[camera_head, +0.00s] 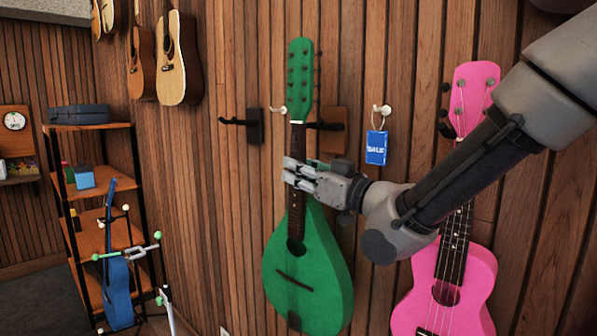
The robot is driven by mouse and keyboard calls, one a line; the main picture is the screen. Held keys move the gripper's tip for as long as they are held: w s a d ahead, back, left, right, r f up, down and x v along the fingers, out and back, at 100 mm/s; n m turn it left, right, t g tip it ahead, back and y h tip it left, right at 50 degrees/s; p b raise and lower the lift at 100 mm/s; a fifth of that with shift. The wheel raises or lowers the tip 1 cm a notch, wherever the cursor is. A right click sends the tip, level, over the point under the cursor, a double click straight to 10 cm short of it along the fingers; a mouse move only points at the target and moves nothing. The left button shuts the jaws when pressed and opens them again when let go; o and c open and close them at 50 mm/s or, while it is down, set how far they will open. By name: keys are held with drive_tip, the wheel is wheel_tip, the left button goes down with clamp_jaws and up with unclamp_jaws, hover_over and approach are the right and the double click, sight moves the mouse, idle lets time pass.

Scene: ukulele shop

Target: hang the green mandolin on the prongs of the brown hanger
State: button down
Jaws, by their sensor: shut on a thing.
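The green mandolin (306,265) is upright against the slatted wood wall, head up and round body down. My gripper (292,174) is shut on its neck, just above the body, coming from the right. The brown hanger (334,131) is a brown block on the wall, just right of the neck below the mandolin's head. A dark prong sticks out from it leftward to the neck. The neck hides the prong's far end, and I cannot tell whether the neck sits between the prongs or in front of them.
A black hanger (254,126) is left of the mandolin. White hooks are on the wall, one bearing a blue SALE tag (376,148). A pink ukulele (449,280) hangs at right, behind my arm. A shelf (98,127) and blue instrument (117,290) stand left.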

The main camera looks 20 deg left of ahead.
drive_tip(key=shift+w+r, duration=0.1)
drive_tip(key=shift+r, duration=0.05)
drive_tip(key=shift+w+d, duration=0.35)
drive_tip(key=shift+w, duration=0.45)
drive_tip(key=shift+w+d, duration=0.3)
drive_tip(key=shift+w, duration=0.5)
drive_tip(key=shift+w+d, duration=0.35)
drive_tip(key=shift+w, duration=0.45)
drive_tip(key=shift+f, duration=0.9)
drive_tip(key=c, duration=1.2)
unclamp_jaws()
drive_tip(key=shift+f, duration=0.2)
drive_tip(key=shift+d, duration=0.1)
